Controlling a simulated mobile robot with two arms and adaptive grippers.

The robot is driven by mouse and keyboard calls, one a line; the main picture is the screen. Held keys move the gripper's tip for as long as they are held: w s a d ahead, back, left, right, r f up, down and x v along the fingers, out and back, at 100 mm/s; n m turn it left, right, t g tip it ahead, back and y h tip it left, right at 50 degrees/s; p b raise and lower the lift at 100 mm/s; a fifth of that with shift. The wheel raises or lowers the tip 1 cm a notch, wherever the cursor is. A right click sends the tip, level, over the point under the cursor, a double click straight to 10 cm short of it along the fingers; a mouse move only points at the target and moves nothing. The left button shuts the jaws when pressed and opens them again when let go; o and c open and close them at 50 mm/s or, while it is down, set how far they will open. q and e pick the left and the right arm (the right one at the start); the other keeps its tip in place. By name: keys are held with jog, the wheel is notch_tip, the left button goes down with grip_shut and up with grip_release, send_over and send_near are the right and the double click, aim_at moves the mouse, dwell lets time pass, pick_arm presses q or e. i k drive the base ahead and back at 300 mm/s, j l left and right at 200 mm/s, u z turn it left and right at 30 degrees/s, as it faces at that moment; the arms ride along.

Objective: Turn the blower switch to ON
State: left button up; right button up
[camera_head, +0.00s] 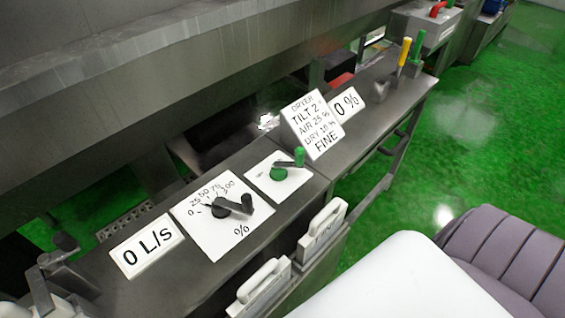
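A green rotary switch (278,174) sits on a small white plate on the grey metal console. Its handle reaches to the right and ends in an upright green grip (299,157). The plate's lettering is too small to read, so I cannot tell its set position or confirm that it is the blower switch. Beside it on the left, a black dial (221,207) sits on a larger white plate marked 0 to 100 %. Neither of my grippers shows in the head view.
A "0 L/s" sign (147,246) and a "0 %" sign (345,104) flank the controls. A "DRYER" card (312,124) stands behind the green switch. White-handled boxes (262,288) hang along the console's front. Yellow (404,52) and green levers stand farther back. Green floor (480,130) lies open at right.

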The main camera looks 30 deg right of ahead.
aim_at(278, 172)
jog(key=k+z, duration=0.15)
jog(key=z, duration=0.75)
